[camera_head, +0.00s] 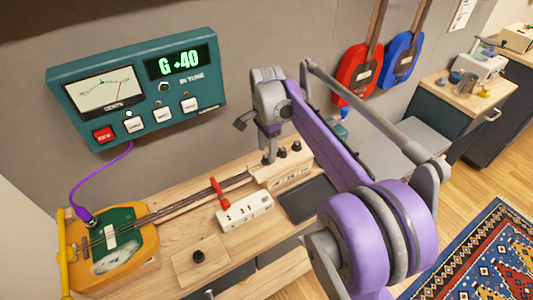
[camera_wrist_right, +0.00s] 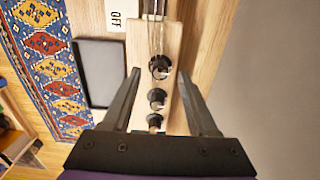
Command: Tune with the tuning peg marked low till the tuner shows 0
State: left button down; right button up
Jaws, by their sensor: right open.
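The teal tuner (camera_head: 135,85) on the wall reads "G +40" on its green display (camera_head: 178,62). The needle of its dial (camera_head: 100,92) leans right. The yellow and green guitar (camera_head: 112,240) lies on the bench, its neck running right to a wooden headstock (camera_head: 268,176). Black tuning pegs (camera_head: 282,152) stand on the headstock. My right gripper (camera_head: 256,142) is above it. In the right wrist view, the open, empty fingers (camera_wrist_right: 161,77) lie either side of a row of three pegs (camera_wrist_right: 157,97). I cannot read which is marked low. My left gripper is not in view.
A white switch box (camera_head: 245,212) with a red lever stands in front of the neck. A dark flat pad (camera_head: 307,198) lies beside the headstock. A purple cable (camera_head: 100,170) joins tuner and guitar. Red (camera_head: 358,72) and blue (camera_head: 400,58) guitars hang on the wall.

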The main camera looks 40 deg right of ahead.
jog(key=shift+f, duration=0.85)
grip_shut()
